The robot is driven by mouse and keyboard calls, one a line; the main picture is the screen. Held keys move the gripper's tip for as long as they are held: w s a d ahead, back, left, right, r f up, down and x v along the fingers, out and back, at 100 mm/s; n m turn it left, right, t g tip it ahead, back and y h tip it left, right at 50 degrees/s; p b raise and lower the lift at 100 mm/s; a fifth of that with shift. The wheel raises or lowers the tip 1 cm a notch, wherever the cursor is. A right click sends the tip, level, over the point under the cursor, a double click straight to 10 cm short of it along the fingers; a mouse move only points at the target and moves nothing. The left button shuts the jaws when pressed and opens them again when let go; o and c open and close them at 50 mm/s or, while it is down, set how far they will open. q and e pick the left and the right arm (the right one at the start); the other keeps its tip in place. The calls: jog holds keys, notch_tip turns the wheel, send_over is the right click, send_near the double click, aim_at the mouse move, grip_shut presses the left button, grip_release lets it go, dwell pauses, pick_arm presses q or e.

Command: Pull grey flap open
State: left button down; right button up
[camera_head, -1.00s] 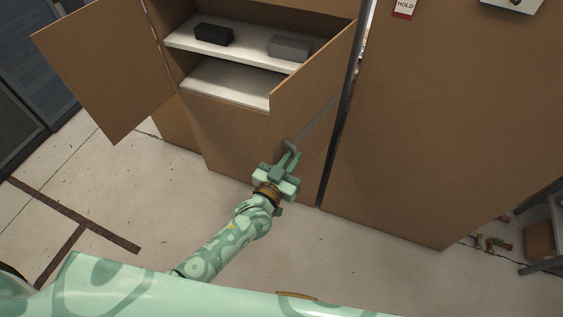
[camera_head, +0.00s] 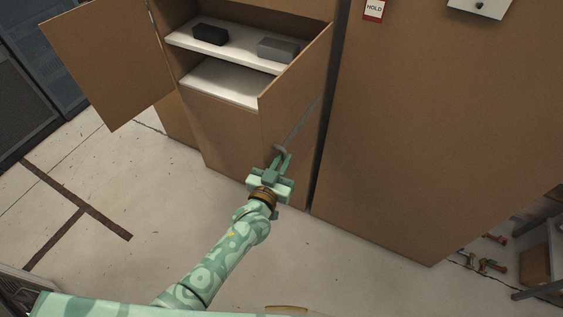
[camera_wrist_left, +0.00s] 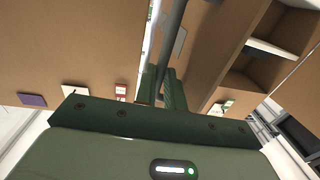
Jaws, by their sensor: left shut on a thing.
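No grey flap shows clearly; the cabinet's doors are brown. The right brown door (camera_head: 289,92) stands swung out from the open cabinet and carries a long grey bar handle (camera_head: 303,120). My left gripper (camera_head: 282,160) is shut on the lower end of this handle. In the left wrist view, the handle (camera_wrist_left: 174,35) runs up from between the green fingers (camera_wrist_left: 165,88). The left brown door (camera_head: 108,65) also stands open. My right gripper is not in view.
A black box (camera_head: 210,34) and a grey box (camera_head: 278,48) sit on the cabinet's white upper shelf (camera_head: 236,51). A tall brown cabinet (camera_head: 425,130) stands close on the right. The pale floor (camera_head: 160,200) at left is clear.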

pick_arm(q)
jog(key=c, duration=1.5)
grip_release()
jog(key=shift+w+d+r, duration=0.15)
jog(key=shift+w+r, duration=0.1)
jog(key=shift+r, duration=0.05)
jog(key=shift+f, duration=0.25)
jog(key=shift+p+v, duration=0.85)
jog(key=shift+v, duration=7.25)
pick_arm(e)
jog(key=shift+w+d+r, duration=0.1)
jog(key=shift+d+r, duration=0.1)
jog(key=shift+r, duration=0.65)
pick_arm(q)
jog(key=shift+c, duration=0.2)
